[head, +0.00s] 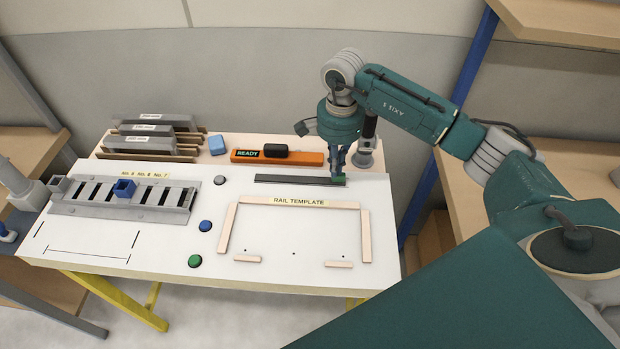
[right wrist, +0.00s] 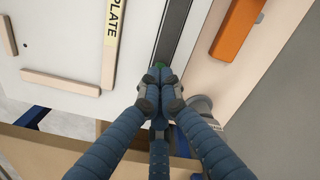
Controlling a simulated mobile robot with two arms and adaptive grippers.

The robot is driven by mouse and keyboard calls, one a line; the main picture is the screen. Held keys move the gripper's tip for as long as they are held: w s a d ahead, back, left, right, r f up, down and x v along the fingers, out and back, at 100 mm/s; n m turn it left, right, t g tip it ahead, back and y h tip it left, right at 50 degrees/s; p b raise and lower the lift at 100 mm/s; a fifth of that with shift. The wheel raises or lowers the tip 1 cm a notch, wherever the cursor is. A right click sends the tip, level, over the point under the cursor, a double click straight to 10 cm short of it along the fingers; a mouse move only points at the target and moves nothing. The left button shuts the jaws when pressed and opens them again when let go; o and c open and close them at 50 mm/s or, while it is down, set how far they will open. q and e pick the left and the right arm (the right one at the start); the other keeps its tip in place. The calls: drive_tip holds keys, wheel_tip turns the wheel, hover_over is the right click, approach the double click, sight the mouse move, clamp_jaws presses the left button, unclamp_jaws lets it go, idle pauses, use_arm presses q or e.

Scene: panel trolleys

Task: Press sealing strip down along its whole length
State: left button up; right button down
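The sealing strip, a long dark strip (head: 290,179), lies flat near the back of the white worktop, above the rail template. It also shows in the right wrist view (right wrist: 175,30), running away from the fingertips. My right gripper (head: 339,174) is over the strip's right end. Its fingers (right wrist: 159,80) come together on a small green block (head: 339,181), which is low at the strip; whether it touches is hard to tell. The fingers hide most of the block in the right wrist view. My left gripper is not in view.
An orange tool (head: 306,159) marked READY lies behind the strip. A pale rail template frame (head: 229,228) lies in front. A slotted grey rack (head: 90,209) and several round buttons are to the left. A grey cylindrical stand (head: 366,159) is close right of my gripper.

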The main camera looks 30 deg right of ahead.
drive_tip(key=shift+s, duration=0.1)
idle(0.4)
wheel_tip(320, 180, up, 2)
drive_tip(key=shift+r+p, duration=0.1)
drive_tip(key=shift+p, duration=0.65)
drive_tip(key=shift+r, duration=0.35)
hover_over(311, 179)
drive_tip(key=shift+r+b, duration=0.25)
drive_tip(key=shift+b, duration=0.15)
drive_tip(key=shift+f, duration=0.2)
drive_tip(key=shift+f+b, duration=2.4)
drive_tip(key=shift+f, duration=0.4)
drive_tip(key=shift+f, duration=0.2)
